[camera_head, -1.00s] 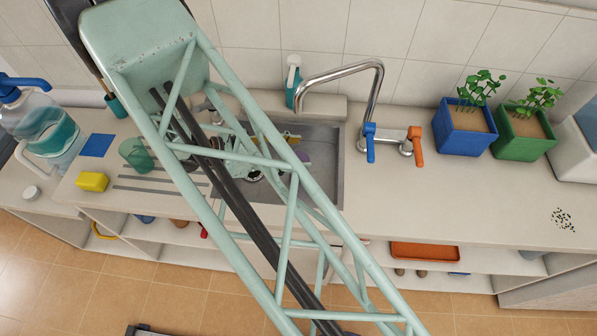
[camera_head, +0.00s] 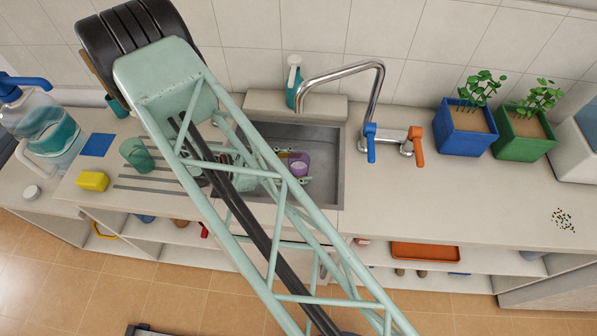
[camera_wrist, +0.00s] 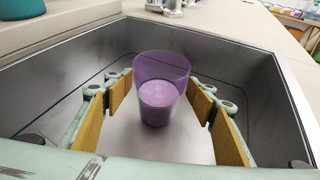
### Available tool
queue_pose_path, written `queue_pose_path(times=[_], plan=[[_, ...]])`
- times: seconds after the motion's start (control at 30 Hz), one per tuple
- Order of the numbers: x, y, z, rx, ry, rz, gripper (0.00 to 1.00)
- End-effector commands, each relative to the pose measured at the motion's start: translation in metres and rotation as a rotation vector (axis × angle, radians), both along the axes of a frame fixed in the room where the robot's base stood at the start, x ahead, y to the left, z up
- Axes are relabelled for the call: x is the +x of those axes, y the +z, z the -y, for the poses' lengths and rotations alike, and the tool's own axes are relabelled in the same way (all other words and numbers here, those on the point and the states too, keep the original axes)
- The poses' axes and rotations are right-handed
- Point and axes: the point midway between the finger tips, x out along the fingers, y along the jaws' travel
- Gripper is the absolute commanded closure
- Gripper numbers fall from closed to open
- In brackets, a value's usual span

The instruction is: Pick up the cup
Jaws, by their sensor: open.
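A purple see-through cup (camera_wrist: 163,92) stands upright on the floor of the metal sink (camera_wrist: 240,72), with paler purple contents or an inner base showing. It also shows in the head view (camera_head: 299,166), just right of my arm's lattice. My gripper (camera_wrist: 158,103) is open and low in the sink. Its yellow-padded fingers lie left and right of the cup, with the cup between their tips and no clear contact. In the head view my arm hides most of the gripper. A green see-through cup (camera_head: 136,156) stands on the drainboard at left.
The sink walls stand close around my gripper. A tap (camera_head: 376,105) arches at the sink's right back. A soap bottle (camera_head: 293,82) stands behind it. A yellow sponge (camera_head: 92,181) lies at left; potted plants (camera_head: 464,127) stand at right.

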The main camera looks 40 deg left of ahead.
Motion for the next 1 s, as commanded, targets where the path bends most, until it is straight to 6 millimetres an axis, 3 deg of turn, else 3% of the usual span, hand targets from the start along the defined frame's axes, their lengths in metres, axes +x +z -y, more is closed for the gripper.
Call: queue_pose_path(times=[0.2,0.73,1.0], plan=[[0.013,-0.005,0.008,0.001,-0.002,-0.001,0.49],[0.018,-0.007,0.011,0.000,-0.001,0.000,0.49],[0.038,-0.016,0.024,0.000,-0.003,0.000,0.49]])
